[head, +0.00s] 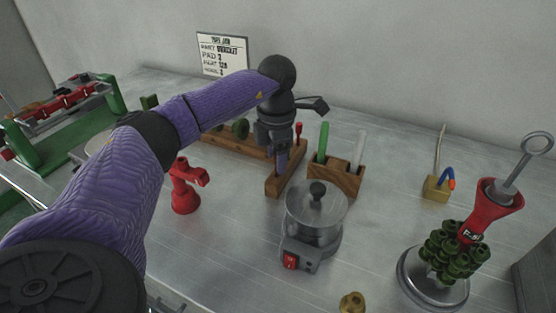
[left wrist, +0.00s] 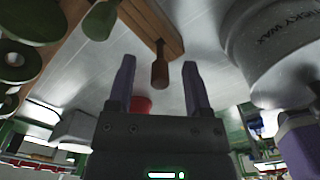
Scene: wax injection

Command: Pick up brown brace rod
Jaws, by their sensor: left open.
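A brown rod with a rounded end (left wrist: 160,70) shows in the left wrist view, beside a wooden rack (left wrist: 152,22). It lies ahead of my left gripper (left wrist: 159,88), and in the picture it falls between the two purple fingers, with no clear contact. The gripper is open and empty. In the head view my left gripper (head: 281,158) points down over the wooden rack (head: 273,188), and the brown rod cannot be made out for sure behind it. My right gripper is in neither view.
A wax pot (head: 315,222) stands just in front of the rack. A wooden block (head: 340,178) with green and white sticks is right of it. A red stand (head: 184,190) is on the left. A green wax tree (head: 447,255) stands at the right.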

